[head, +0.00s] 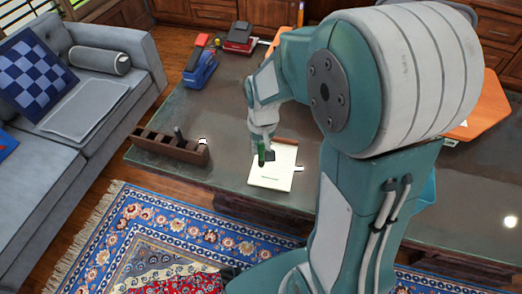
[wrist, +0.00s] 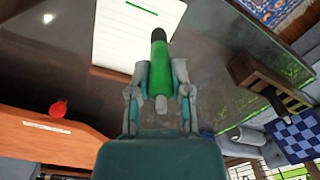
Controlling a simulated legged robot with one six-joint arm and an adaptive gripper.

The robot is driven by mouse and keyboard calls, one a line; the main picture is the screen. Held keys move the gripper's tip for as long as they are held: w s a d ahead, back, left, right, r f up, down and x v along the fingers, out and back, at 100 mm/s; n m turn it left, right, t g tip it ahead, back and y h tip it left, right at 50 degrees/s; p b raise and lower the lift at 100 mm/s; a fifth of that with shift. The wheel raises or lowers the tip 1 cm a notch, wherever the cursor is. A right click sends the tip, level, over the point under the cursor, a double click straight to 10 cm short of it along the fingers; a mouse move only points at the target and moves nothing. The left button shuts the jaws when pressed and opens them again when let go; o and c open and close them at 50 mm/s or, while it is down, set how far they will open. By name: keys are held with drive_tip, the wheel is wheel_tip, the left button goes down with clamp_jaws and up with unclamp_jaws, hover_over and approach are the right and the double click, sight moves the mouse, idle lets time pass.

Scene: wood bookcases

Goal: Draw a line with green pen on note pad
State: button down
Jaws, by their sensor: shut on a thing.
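The white lined note pad (head: 285,158) lies on the dark glossy table, near its front edge. It also shows at the top of the wrist view (wrist: 112,40). A short green line (wrist: 141,8) is on the pad near its edge, and a small green mark shows low on the pad in the head view. My gripper (wrist: 162,75) is shut on the green pen (wrist: 188,66), whose dark end points towards the pad. In the head view, the pen (head: 262,153) is over the pad's left side. I cannot tell whether its tip touches the paper.
A wooden organizer (head: 165,147) with a dark item in it stands left of the pad. A blue stapler (head: 200,70) and a red-and-black desk item (head: 240,38) are farther back. A grey sofa (head: 90,110) stands left. The table between organizer and pad is clear.

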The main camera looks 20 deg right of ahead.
drive_tip(key=shift+r, duration=1.8)
